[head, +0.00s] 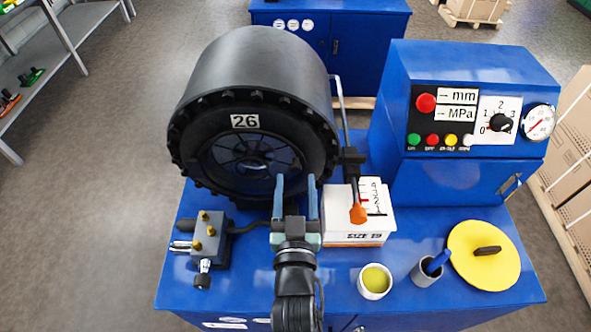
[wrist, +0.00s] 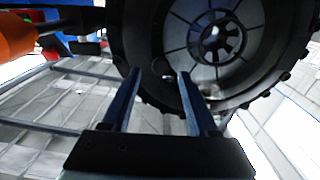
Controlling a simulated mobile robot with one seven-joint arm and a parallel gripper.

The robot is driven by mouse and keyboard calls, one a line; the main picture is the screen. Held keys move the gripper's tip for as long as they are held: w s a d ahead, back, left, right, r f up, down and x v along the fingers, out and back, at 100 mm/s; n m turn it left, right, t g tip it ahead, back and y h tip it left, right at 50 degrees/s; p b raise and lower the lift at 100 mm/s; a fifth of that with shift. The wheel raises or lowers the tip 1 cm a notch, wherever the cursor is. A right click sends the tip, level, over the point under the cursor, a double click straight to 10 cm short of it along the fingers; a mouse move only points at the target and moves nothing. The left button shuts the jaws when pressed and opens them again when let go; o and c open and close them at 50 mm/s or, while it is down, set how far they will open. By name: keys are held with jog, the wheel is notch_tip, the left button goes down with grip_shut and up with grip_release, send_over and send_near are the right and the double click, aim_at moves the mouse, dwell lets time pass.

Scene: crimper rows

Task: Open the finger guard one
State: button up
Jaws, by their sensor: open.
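The black crimper drum (head: 255,75) marked "26" stands on the blue bench. A round, spoked, see-through cover (head: 245,160) fills its front opening; it looks like the finger guard and appears to lie across the opening. The spoked cover also shows in the wrist view (wrist: 225,20). My gripper (head: 296,185) is open and empty in front of the drum's lower right. In the wrist view my gripper (wrist: 160,76) has its two fingers pointing at the drum's rim, beside the cover. I cannot tell whether the fingertips touch anything.
An orange-tipped lever (head: 357,213) hangs right of my gripper, over a white box (head: 350,235). A valve block (head: 212,240) stands to the left. A control cabinet (head: 460,180), bowl (head: 375,281), grey cup (head: 425,272) and yellow disc (head: 483,268) are at the right.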

jog(key=shift+w, duration=1.2)
jog(key=shift+c, duration=0.2)
grip_shut()
dwell(0.5)
